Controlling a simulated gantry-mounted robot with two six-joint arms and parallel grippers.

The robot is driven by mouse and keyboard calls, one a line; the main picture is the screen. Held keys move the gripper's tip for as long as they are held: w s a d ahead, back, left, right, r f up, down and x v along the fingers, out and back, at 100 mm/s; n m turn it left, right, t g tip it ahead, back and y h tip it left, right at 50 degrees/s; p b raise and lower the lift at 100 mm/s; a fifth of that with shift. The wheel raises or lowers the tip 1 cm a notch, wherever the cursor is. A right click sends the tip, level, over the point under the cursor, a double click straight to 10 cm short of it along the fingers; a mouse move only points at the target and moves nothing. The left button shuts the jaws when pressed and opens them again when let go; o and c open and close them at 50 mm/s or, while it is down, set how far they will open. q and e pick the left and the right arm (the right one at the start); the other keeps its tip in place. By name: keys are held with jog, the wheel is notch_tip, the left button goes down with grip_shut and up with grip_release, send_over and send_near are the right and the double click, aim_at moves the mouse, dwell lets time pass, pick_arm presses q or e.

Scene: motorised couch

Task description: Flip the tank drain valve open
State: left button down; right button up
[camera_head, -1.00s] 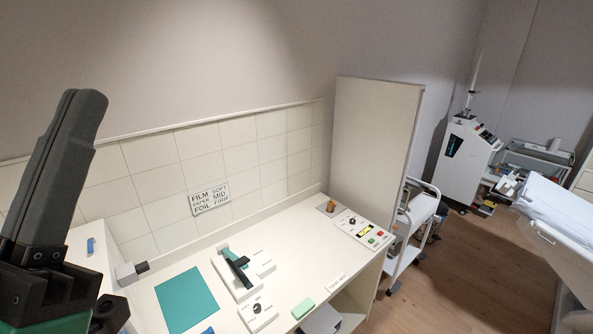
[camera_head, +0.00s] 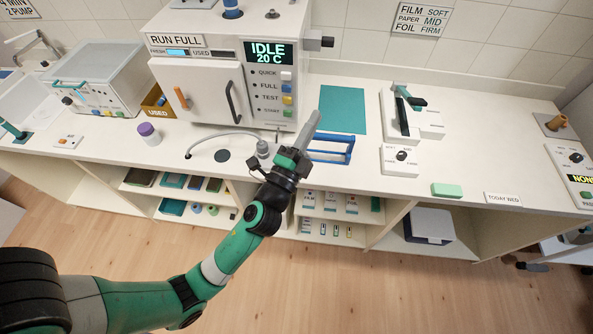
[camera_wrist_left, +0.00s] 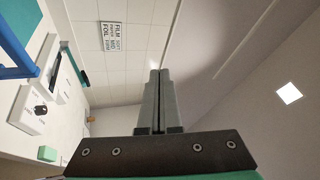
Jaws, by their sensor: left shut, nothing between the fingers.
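The white steriliser (camera_head: 200,88) stands on the counter at the centre of the head view. Its display reads IDLE 20 C. A small grey fitting (camera_head: 263,148) with a thin hose sits at its front foot, and a grey block with a black end (camera_head: 322,41) sticks out of its right side. I cannot tell which of these is the drain valve. My left gripper (camera_head: 313,118) is shut and empty, just right of the steriliser's lower right corner. It also shows in the left wrist view (camera_wrist_left: 159,75), pointing toward the wall and ceiling. My right gripper is out of view.
A sealer (camera_head: 400,118) stands to the right. A purple-capped jar (camera_head: 148,133) and a USED box (camera_head: 158,103) are left. The front counter between has some free room.

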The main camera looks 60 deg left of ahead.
pick_arm(q)
jog(key=s+a+f+g+b, duration=0.1)
jog(key=s+f+b, duration=0.2)
jog(key=f, duration=0.7)
jog(key=s+a+f+m+g+b, duration=0.1)
jog(key=s+f+g+b, duration=0.2)
jog(key=f, duration=0.7)
jog(key=s+a+f+b, duration=0.1)
jog(key=s+f+b, duration=0.25)
jog(key=f, duration=0.65)
jog(key=x, duration=1.5)
jog(key=shift+w, duration=0.1)
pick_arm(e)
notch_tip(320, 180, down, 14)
pick_arm(q)
jog(key=shift+f+b, duration=0.1)
jog(key=shift+b, duration=0.2)
